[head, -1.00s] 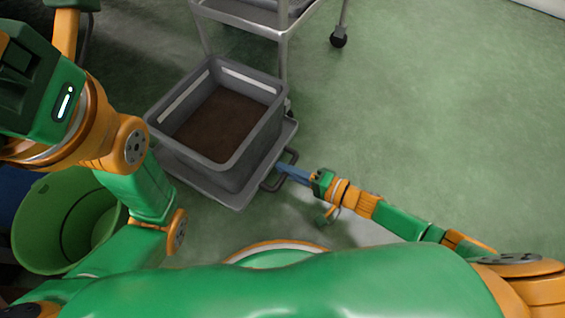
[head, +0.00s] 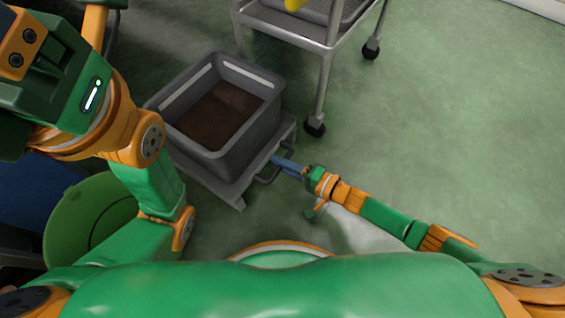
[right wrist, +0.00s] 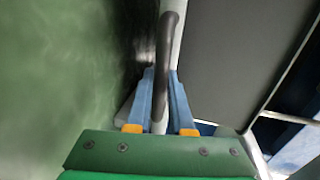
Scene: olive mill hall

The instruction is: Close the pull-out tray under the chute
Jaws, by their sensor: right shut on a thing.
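The pull-out tray (head: 231,190) is a flat grey platform low on the floor. A grey crate (head: 252,132) with a brown load (head: 215,115) stands on it. A dark bar handle (head: 264,179) sticks out of the tray's right-hand edge; it also shows in the right wrist view (right wrist: 166,50). My right gripper (head: 283,163) is shut on this handle, with its blue fingers on both sides of the bar in the right wrist view (right wrist: 161,88). My left arm comes in at the left, but its gripper is out of frame. The chute is not clearly visible.
A metal trolley (head: 327,75) on castors stands just behind and right of the crate. A green bucket (head: 75,225) stands at the left, partly behind my left arm, near a blue object (head: 40,190). The floor at the right is clear.

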